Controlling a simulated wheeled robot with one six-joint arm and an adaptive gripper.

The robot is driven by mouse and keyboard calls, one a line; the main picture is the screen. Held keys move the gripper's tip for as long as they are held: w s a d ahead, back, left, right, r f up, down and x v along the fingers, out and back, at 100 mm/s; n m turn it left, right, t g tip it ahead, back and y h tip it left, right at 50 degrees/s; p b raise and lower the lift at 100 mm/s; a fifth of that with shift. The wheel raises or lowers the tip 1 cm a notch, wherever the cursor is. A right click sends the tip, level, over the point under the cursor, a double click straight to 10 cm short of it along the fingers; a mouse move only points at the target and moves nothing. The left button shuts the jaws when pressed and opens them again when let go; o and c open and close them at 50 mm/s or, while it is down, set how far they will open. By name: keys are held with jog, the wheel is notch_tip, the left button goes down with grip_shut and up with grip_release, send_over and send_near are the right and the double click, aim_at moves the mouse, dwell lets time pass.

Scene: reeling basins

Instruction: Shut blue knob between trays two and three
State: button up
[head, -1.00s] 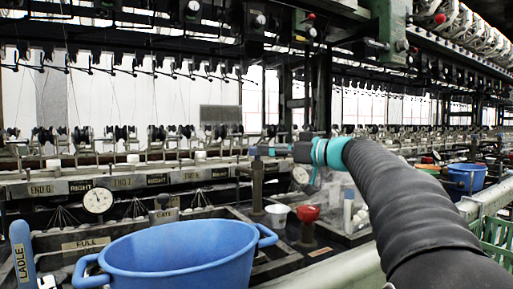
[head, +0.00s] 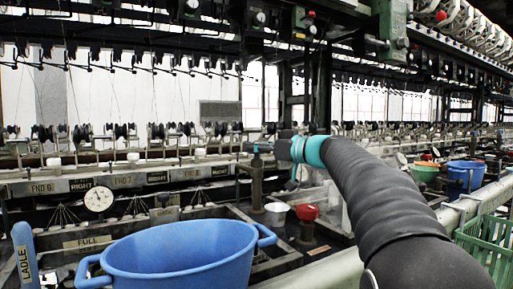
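A small blue knob or lever (head: 259,147) sits on top of an upright grey-green post (head: 257,184) at the middle of the head view, behind the blue basin. My arm reaches in from the lower right. My gripper (head: 280,149), with a teal band behind it, is at the right side of the blue piece, close to it or touching. The fingers are small and seen from behind, so I cannot tell whether they are closed on the knob.
A large blue basin (head: 180,250) fills the near left, with a blue ladle handle (head: 24,255) beside it. A red knob (head: 306,212) and a white cup (head: 277,208) stand below my gripper. A dial gauge (head: 98,200) is at left. A green crate (head: 487,240) is at right.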

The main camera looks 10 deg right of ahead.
jog(key=shift+f+t+h+b, duration=0.2)
jog(key=shift+t+h+b, duration=0.1)
jog(key=shift+b, duration=0.5)
jog(key=shift+a+f+m+t+h+b, duration=0.15)
jog(key=shift+m+t+h+b, duration=0.55)
jog(key=shift+b, duration=0.55)
jog(key=m+h+b, duration=0.1)
jog(key=m+t+h+b, duration=0.1)
jog(key=h, duration=0.1)
jog(key=shift+r+m+b, duration=0.2)
jog(key=shift+m+b, duration=0.1)
jog(key=shift+b, duration=0.05)
jog(key=m+h, duration=0.1)
jog(key=m+t+h+p, duration=0.1)
jog(key=h, duration=0.1)
jog(key=shift+r, duration=0.3)
jog(key=shift+m+t+h+p, duration=0.3)
jog(key=shift+m+h+p, duration=0.1)
jog(key=shift+h+p, duration=0.4)
jog(key=shift+m+h+p, duration=0.3)
jog(key=shift+h+p, duration=0.1)
jog(key=shift+p, duration=0.45)
jog(key=shift+f+m+h+p, duration=0.2)
jog(key=shift+m+h+p, duration=0.2)
jog(key=shift+h+p, duration=0.25)
jog(key=o, duration=1.2)
jog(key=shift+c, duration=0.2)
